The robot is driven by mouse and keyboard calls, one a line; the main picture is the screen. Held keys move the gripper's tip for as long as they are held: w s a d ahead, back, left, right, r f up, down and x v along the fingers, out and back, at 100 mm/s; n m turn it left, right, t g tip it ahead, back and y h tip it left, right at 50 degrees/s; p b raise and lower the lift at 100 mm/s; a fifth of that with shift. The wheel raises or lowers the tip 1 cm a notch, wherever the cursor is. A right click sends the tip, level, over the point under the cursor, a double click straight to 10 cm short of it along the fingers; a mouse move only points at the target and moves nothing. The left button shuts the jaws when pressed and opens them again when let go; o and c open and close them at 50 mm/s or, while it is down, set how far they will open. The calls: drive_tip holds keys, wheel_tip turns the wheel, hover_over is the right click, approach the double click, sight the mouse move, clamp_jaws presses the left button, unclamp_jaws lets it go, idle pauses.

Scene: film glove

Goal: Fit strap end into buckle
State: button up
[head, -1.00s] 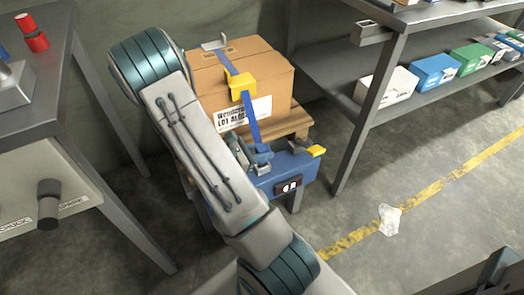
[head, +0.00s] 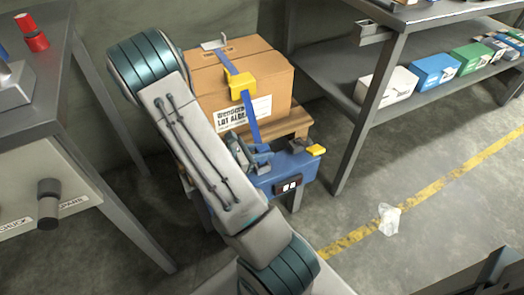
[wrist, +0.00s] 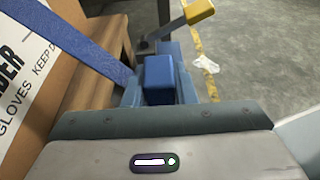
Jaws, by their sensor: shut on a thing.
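A blue strap (head: 252,128) runs down the front of the cardboard box (head: 210,78) from under a yellow corner piece (head: 241,85). In the wrist view the strap (wrist: 70,35) slants down to my gripper (wrist: 158,92). My gripper (head: 262,158) is at the blue tensioning unit (head: 287,175) in front of the box, partly hidden by my arm. It is shut on the strap end, a blue block (wrist: 158,78) between the fingers. The buckle is not clearly visible; I cannot tell whether the strap end touches it. A yellow-tipped lever (head: 315,150) sticks out at the unit's right.
The box stands on a wooden pallet (head: 290,122). A grey workbench (head: 40,100) is at left, and a shelf (head: 425,95) with several small boxes at right. A crumpled white scrap (head: 389,219) lies on the floor by a yellow line.

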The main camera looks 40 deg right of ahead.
sight(262, 163)
drive_tip(key=shift+f+b, duration=1.2)
drive_tip(key=shift+f, duration=0.55)
drive_tip(key=o, duration=1.1)
drive_tip(key=shift+r, duration=0.1)
drive_tip(key=shift+a, duration=0.1)
drive_tip(key=p+v, duration=0.4)
drive_tip(key=v, duration=0.9)
drive_tip(key=shift+a+r, duration=0.15)
drive_tip(key=shift+a, duration=0.15)
drive_tip(key=s+a+r+m+t+y+p, duration=0.2)
drive_tip(key=r+p, duration=0.7)
drive_tip(key=r, duration=0.6)
drive_tip(key=s+a+r+m+t+y+p, duration=0.2)
drive_tip(key=s+a+r+m+y+p, duration=0.2)
drive_tip(key=r, duration=1.2)
drive_tip(key=s+a+r+m+t+y+p, duration=0.2)
drive_tip(key=r+m+y+p, duration=0.6)
drive_tip(key=r+p, duration=0.6)
drive_tip(key=shift+s+a+r+m, duration=0.8)
drive_tip(key=shift+s+a+r, duration=0.1)
drive_tip(key=shift+s+r, duration=0.35)
